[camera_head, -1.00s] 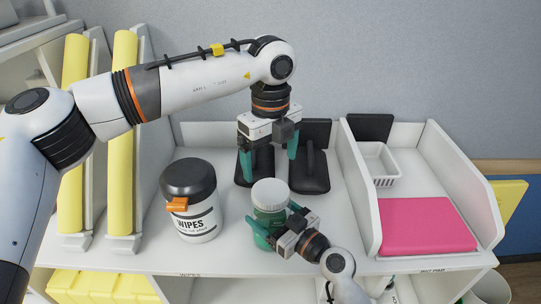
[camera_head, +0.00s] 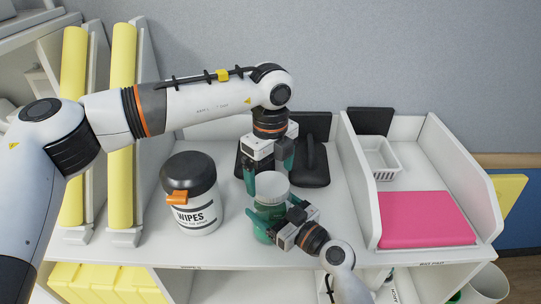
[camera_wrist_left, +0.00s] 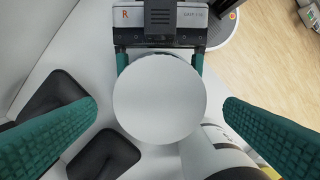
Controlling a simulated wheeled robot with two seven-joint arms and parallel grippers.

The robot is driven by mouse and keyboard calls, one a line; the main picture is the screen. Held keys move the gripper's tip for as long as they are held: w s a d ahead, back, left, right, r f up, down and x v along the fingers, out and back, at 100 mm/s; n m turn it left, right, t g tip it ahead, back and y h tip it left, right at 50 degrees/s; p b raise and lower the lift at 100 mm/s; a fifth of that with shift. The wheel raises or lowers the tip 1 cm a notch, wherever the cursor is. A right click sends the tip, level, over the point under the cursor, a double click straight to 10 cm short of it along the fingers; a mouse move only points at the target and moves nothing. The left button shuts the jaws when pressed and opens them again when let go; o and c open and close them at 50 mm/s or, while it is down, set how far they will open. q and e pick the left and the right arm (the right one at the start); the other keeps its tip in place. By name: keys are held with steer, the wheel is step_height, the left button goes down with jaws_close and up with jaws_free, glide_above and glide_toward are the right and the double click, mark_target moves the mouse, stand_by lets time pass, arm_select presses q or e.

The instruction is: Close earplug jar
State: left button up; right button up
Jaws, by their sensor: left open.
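The green earplug jar (camera_head: 268,207) stands upright on the shelf top with its round white lid (camera_head: 271,184) over its mouth. Whether the lid is fully seated cannot be told. In the left wrist view, the lid (camera_wrist_left: 160,101) fills the middle and hides the jar body. My left gripper (camera_head: 268,180) points down just above and behind the lid, open. Its two teal fingers (camera_wrist_left: 160,125) stand either side of the lid with gaps. My right gripper (camera_head: 272,213) comes in from the front right, with its teal fingers closed around the jar body.
A wipes canister (camera_head: 190,193) stands left of the jar. Black bookend-like pieces (camera_head: 312,165) stand behind. To the right, a white divided tray (camera_head: 357,190) holds a pink pad (camera_head: 425,218) and a small white basket (camera_head: 380,157). Yellow binders (camera_head: 122,150) stand at the left.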

arm_select(q)
steer(key=shift+f, duration=1.15)
arm_select(e)
steer(key=shift+f, duration=0.1)
arm_select(q)
steer(key=c, duration=1)
